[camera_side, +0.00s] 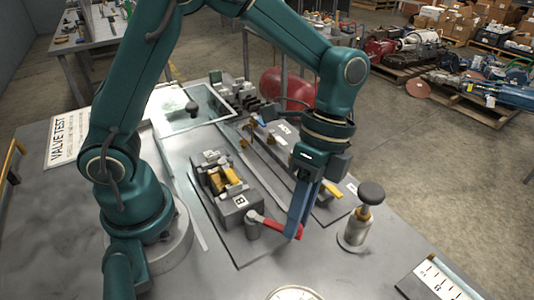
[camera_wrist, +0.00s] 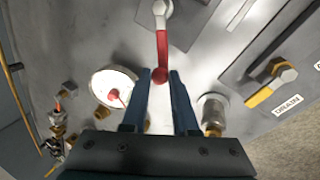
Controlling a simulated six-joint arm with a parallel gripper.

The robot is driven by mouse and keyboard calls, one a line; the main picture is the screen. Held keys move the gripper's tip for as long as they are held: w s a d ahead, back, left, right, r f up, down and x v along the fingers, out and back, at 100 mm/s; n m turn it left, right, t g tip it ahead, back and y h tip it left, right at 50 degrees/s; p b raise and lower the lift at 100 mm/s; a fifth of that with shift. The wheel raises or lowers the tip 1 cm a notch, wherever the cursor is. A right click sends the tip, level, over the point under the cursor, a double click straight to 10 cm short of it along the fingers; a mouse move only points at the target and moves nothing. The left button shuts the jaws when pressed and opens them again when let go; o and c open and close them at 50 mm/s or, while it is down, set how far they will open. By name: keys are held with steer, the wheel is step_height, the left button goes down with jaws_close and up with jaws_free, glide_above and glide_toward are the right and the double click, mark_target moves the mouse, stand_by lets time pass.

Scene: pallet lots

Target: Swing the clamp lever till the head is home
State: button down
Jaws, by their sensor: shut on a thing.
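The clamp lever (camera_side: 275,223) has a red grip and a pale metal arm, and joins a grey post beside the grey clamp block (camera_side: 240,213) marked B. The lever lies roughly level and points right in the side view. In the wrist view the lever (camera_wrist: 162,45) runs down from its pivot, its red end between my fingertips. My gripper (camera_side: 297,232) points down, its blue fingers shut on the red end; it also shows in the wrist view (camera_wrist: 160,76). Yellow jaw pieces (camera_side: 228,184) sit on the block. I cannot tell whether the head touches anything.
A black-knobbed plunger (camera_side: 367,200) stands right of my gripper. A round white gauge (camera_side: 292,293) is at the near edge. The yellow-handled DRAIN valve (camera_wrist: 270,88) is to the right. A scale plate (camera_side: 437,281) lies near right. Bare metal bench is around the lever.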

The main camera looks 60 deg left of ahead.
steer(key=m, duration=0.1)
steer(key=s+d+m, duration=0.1)
steer(key=shift+s+d+m+y, duration=0.1)
steer(key=shift+s+m+y, duration=0.2)
steer(key=shift+m+y, duration=0.1)
steer(key=shift+s+d+m+y, duration=0.15)
steer(key=shift+s+m+y, duration=0.15)
steer(key=shift+s+m, duration=0.45)
steer(key=shift+s+d+m+y, duration=0.1)
steer(key=shift+s+m+y, duration=0.25)
steer(key=shift+m, duration=0.6)
steer(key=shift+s, duration=0.15)
steer(key=c, duration=0.7)
jaws_free()
steer(key=shift+v, duration=2.6)
